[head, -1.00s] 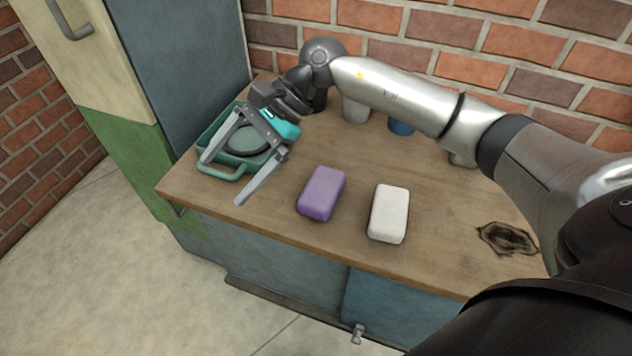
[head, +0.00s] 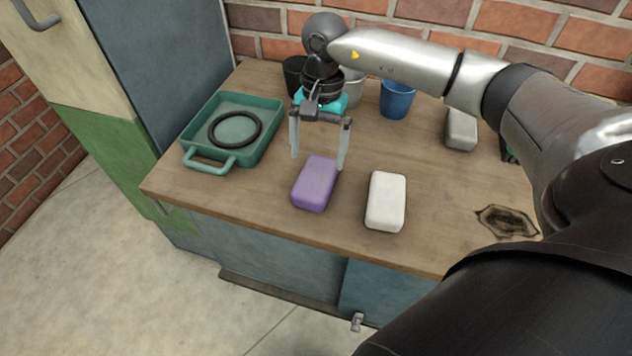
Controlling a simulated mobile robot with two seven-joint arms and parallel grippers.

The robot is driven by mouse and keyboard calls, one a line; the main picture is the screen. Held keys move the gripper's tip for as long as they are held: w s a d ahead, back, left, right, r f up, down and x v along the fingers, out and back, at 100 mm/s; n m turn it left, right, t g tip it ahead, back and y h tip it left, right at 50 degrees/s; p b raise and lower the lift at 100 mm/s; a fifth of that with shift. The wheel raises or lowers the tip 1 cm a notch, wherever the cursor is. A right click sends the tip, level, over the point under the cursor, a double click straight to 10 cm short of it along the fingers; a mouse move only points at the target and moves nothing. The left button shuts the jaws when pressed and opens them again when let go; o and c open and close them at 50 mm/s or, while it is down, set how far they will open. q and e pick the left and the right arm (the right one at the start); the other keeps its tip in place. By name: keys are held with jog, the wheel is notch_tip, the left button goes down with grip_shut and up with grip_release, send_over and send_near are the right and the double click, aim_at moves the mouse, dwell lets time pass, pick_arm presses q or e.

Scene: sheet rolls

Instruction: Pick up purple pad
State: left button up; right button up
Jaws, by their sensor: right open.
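The purple pad (head: 315,186) is a rounded block lying flat on the wooden counter, near its front edge. My right gripper (head: 318,162) is open and empty, with its fingers pointing down. Its two fingers show at the far end of the pad, one to each side in the picture. I cannot tell whether they touch the pad or how high above the counter they are. My left gripper is not in view.
A white pad (head: 386,202) lies right of the purple one. A green tray (head: 262,147) with a black ring (head: 236,128) stands left. A blue cup (head: 397,99) and a grey block (head: 461,130) are behind. A dark stain (head: 507,222) marks the counter's right.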

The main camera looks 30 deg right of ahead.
aim_at(316, 175)
jog(key=shift+s+a+f, duration=0.15)
jog(key=shift+f, duration=0.65)
jog(key=f, duration=0.3)
jog(key=s+f, duration=0.1)
jog(key=shift+a+f+b, duration=0.15)
jog(key=shift+a+b, duration=0.25)
jog(key=shift+f, duration=0.1)
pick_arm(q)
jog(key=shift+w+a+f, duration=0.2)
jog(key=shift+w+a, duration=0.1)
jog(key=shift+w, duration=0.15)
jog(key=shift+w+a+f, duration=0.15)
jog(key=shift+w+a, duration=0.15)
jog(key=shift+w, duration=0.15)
pick_arm(e)
jog(key=shift+c, duration=0.2)
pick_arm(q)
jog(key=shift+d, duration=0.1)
pick_arm(e)
jog(key=c, duration=1)
